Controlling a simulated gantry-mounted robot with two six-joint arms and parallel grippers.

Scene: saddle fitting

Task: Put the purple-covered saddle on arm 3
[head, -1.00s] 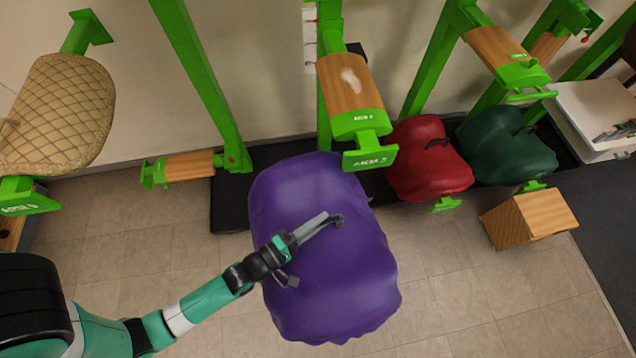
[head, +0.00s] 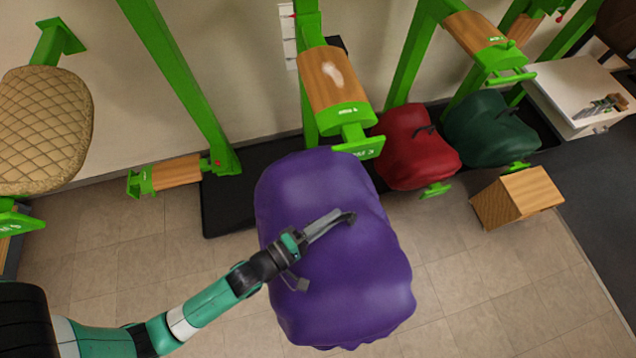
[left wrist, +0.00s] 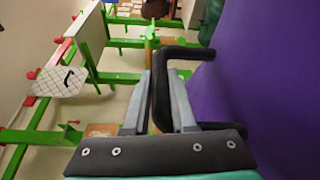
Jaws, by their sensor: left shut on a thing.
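The purple-covered saddle (head: 330,190) is in the middle of the head view, held up in front of the rack, and fills the right of the left wrist view (left wrist: 265,80). My left gripper (head: 335,220) reaches over it and is shut on its black handle, which shows between the fingers in the left wrist view (left wrist: 162,95). Arm 3 (head: 335,82), a green arm with a bare wooden top and a pale patch, is just behind the saddle. Its green end plate (head: 358,143) is close to the saddle's far edge; I cannot tell the gap. My right gripper is out of view.
A red saddle (head: 420,155) and a dark green saddle (head: 490,130) sit low to the right. A tan quilted saddle (head: 45,130) is at the left. A low wooden-topped arm (head: 175,172), a wooden box (head: 515,197) and a white cabinet (head: 580,90) stand around. Floor in front is clear.

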